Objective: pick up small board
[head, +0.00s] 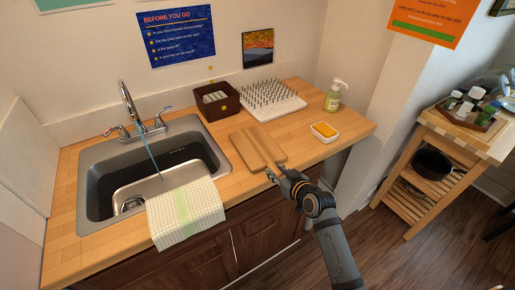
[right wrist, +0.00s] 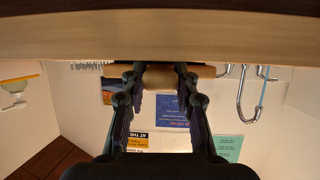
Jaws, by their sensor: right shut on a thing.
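The small wooden board (head: 257,147) lies on the counter, right of the sink, with its near edge close to the counter's front. My right gripper (head: 277,171) is at that near edge, coming from the front right. In the right wrist view, which is upside down, the board (right wrist: 160,76) shows end-on between the two fingertips, and the right gripper (right wrist: 160,70) is shut on it. The board seems to be still at counter level; whether it is slightly raised I cannot tell. My left gripper is not in view.
Left of the board are the sink (head: 100,187) and a checked towel (head: 186,212) over its front. Behind are a dark basket (head: 228,108) and a spiked drying rack (head: 281,112). A sponge dish (head: 324,132) and soap bottle (head: 333,98) stand to the right.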

